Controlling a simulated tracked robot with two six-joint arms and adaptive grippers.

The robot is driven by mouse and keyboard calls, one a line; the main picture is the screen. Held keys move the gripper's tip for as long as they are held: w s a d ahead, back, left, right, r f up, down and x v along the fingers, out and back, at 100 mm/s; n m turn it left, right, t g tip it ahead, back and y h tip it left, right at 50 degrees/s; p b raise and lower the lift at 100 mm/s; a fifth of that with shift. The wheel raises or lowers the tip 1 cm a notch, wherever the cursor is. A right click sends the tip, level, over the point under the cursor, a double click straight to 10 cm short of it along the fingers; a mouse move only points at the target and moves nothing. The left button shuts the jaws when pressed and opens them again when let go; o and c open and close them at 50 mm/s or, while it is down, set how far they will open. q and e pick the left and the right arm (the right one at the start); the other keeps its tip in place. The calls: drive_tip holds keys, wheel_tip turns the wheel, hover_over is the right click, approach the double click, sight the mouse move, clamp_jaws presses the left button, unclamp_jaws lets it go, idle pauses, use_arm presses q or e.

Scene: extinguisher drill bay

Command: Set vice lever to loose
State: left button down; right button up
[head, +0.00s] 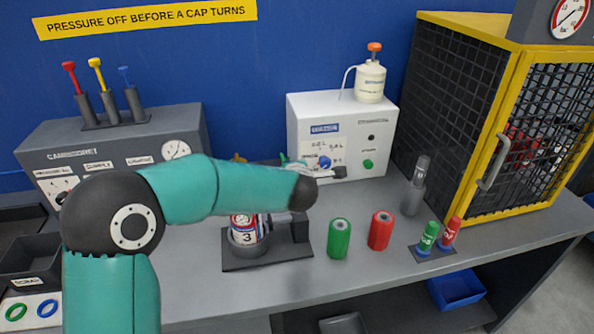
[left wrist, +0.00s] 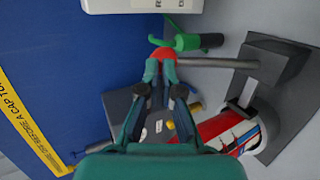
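The vice (head: 300,228) stands on the bench with a red and white canister (head: 243,222) marked 3 upright in it. In the left wrist view the canister (left wrist: 215,128) shows beside the dark vice block (left wrist: 275,68). The grey vice lever (left wrist: 215,63) runs out from the block to a red ball end. My left gripper (left wrist: 161,66) has its fingertips drawn close together on either side of this red ball and appears shut on it. In the head view my own arm hides the left gripper and most of the lever. My right gripper is not in view.
A green fitting with a dark handle (left wrist: 188,42) lies close beside the lever's ball end. Green (head: 340,238) and red (head: 380,230) cylinders stand right of the vice. A white box (head: 300,112) stands behind, and a yellow-framed cage (head: 498,120) at the right.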

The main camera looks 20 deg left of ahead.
use_arm(q)
drive_tip(key=r+v, duration=0.1)
drive_tip(key=v, duration=1.2)
drive_tip(key=shift+r, duration=0.2)
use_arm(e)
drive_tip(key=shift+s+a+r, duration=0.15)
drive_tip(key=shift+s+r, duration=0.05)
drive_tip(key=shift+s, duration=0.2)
use_arm(q)
drive_tip(key=shift+s, duration=0.1)
